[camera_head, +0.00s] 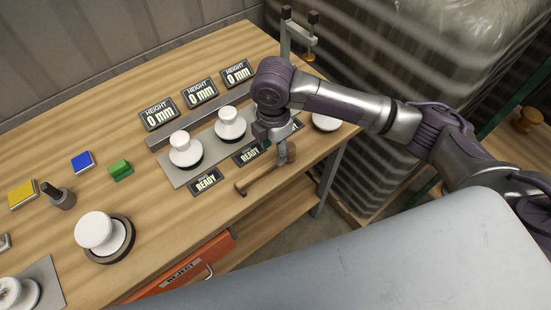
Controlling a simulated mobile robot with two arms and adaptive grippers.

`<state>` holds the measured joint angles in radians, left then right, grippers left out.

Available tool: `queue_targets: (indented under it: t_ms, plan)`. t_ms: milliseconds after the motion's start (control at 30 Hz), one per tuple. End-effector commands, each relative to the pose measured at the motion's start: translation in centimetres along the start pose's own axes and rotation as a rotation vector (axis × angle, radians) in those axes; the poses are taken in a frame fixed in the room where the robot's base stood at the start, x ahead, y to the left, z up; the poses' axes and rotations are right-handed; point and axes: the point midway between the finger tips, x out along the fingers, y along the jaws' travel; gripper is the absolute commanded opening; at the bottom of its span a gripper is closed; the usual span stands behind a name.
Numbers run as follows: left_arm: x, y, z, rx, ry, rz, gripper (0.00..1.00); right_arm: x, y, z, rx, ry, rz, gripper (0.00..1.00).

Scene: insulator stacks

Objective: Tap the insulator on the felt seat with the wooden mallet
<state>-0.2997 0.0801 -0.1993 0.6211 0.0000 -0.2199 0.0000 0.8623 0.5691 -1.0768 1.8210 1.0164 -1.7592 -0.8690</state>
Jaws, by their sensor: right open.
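A white insulator (94,229) sits on a round dark seat (124,256) at the front left, which looks like the felt seat. My left gripper is not in view.
Two white insulators (185,150) (229,124) stand on a grey plate (178,179) behind the mallet. Another insulator (325,123) is right of my gripper. Height displays (200,92) and a metal clamp post (286,35) stand behind. A green block (120,169) lies left.

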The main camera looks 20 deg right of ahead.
Motion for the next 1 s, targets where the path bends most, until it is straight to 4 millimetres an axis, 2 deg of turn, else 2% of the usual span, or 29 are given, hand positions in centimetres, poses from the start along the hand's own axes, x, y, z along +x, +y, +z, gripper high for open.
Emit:
queue_targets:
  t_ms: [167, 333, 500, 733, 767, 1000]
  plan:
    - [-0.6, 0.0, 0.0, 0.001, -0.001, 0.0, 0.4, 1.1, -0.1, 0.1, 0.0, 0.0, -0.002, 0.5]
    - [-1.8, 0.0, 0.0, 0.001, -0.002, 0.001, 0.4, 3.6, -0.2, 0.5, 0.0, 0.0, -0.003, 0.5]
    - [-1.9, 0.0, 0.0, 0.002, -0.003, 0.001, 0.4, 5.5, -0.1, 0.4, 0.001, -0.001, 0.001, 0.5]
    - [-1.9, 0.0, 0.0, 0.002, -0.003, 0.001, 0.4, 5.7, -0.1, 0.4, 0.0, -0.001, 0.003, 0.5]
    - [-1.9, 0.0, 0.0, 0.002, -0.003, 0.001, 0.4, 5.7, -0.1, 0.4, 0.0, -0.001, 0.003, 0.48]
    - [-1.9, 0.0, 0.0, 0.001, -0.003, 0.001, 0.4, 5.7, -0.1, 0.4, 0.0, -0.001, 0.003, 0.08]
